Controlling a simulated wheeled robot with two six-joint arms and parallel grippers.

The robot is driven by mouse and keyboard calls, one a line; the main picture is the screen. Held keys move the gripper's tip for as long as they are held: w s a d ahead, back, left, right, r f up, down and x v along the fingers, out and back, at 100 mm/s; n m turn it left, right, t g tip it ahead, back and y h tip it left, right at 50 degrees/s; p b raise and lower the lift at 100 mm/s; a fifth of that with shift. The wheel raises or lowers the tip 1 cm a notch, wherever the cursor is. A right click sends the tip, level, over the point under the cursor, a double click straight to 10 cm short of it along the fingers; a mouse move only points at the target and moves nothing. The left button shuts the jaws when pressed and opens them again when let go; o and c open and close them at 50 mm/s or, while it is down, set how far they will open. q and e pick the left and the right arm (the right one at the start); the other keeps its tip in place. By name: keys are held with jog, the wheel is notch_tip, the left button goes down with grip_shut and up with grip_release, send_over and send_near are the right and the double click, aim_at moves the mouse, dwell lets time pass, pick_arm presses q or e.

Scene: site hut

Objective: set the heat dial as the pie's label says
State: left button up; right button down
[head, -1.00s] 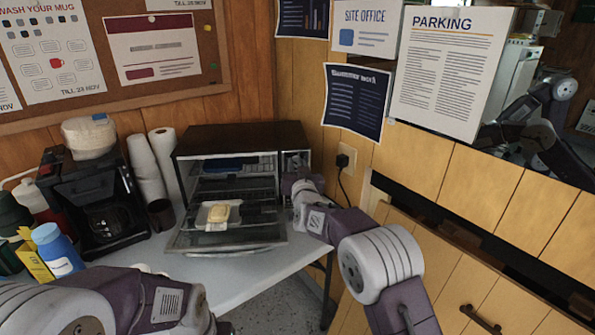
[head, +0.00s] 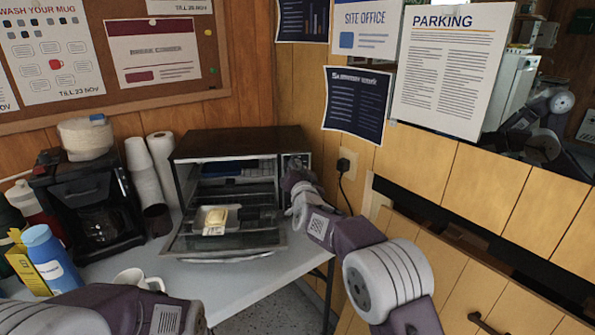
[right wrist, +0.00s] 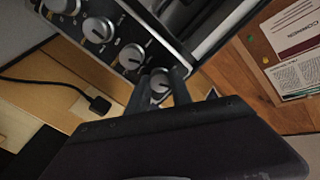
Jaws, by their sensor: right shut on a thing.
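The toaster oven (head: 240,143) stands on the table with its glass door folded down. The pie (head: 216,216), pale yellow in a small tray, rests at the oven's open front. A white label (head: 213,231) shows on its front, too small to read. My right gripper (head: 297,190) is at the oven's right-hand control panel. In the right wrist view its fingers are shut around the heat dial (right wrist: 160,83), the end knob of a row. Its markings are not readable, and I cannot tell its setting. My left arm enters at the lower left; its gripper is out of view.
A coffee maker (head: 95,205), cup stacks (head: 146,172), a dark cup (head: 158,219), a white mug (head: 138,279) and a blue bottle (head: 50,258) stand left of the oven. Other knobs (right wrist: 98,30) lie close beside my right fingers. A plugged-in cable (head: 344,166) hangs right of the oven.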

jog(key=c, duration=1.1)
grip_release()
jog(key=shift+c, duration=0.2)
jog(key=s+d, duration=0.1)
jog(key=s, duration=0.8)
